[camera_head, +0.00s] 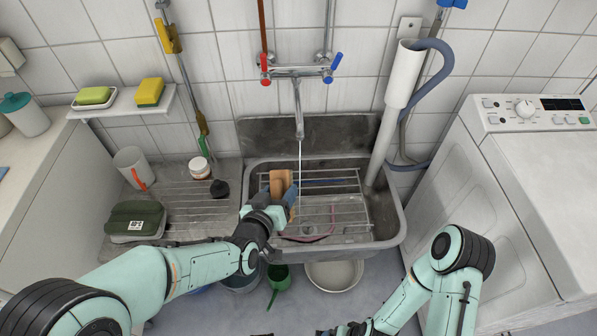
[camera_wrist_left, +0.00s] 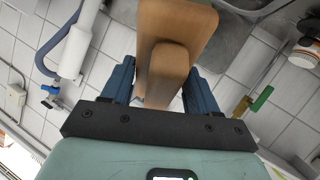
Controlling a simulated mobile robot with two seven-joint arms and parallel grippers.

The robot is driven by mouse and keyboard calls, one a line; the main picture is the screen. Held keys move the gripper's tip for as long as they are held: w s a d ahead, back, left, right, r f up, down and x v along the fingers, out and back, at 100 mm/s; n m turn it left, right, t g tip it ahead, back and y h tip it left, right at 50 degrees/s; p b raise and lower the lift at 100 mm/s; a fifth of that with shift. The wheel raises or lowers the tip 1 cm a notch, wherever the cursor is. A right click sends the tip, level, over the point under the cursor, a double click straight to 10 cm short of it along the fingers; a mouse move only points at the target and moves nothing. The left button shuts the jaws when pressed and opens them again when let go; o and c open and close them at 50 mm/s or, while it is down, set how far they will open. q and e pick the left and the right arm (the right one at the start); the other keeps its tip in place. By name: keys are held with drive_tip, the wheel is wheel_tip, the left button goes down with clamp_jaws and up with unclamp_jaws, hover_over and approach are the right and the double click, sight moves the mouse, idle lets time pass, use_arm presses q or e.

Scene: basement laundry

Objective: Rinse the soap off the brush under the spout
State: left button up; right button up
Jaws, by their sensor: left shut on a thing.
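My left gripper (camera_head: 281,203) is shut on the wooden brush (camera_head: 280,181), over the left part of the sink. The brush's brown wooden body (camera_wrist_left: 178,28) stands up between the two blue fingers in the left wrist view. The spout (camera_head: 298,123) hangs from the wall tap, and a thin stream of water (camera_head: 300,158) falls from it. The brush is just left of the stream; I cannot tell whether water touches it. Its bristles and any soap on them are hidden. My right gripper (camera_head: 345,329) shows only partly at the bottom edge.
The grey sink (camera_head: 398,228) has a wire rack (camera_head: 335,192) across it. A white standpipe (camera_head: 391,120) with a grey hose rises at its right, near the washing machine (camera_head: 540,180). A jar (camera_head: 199,167) and a green pouch (camera_head: 135,218) sit on the left drainboard.

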sight(273, 190)
use_arm(q)
drive_tip(key=s+a+r+p, duration=0.2)
drive_tip(key=s+r, duration=0.1)
drive_tip(key=shift+s+a+r, duration=0.15)
drive_tip(key=shift+r, duration=0.15)
drive_tip(key=shift+s+a+r+p, duration=0.15)
drive_tip(key=shift+s+a+p, duration=0.05)
drive_tip(key=shift+s+p, duration=0.2)
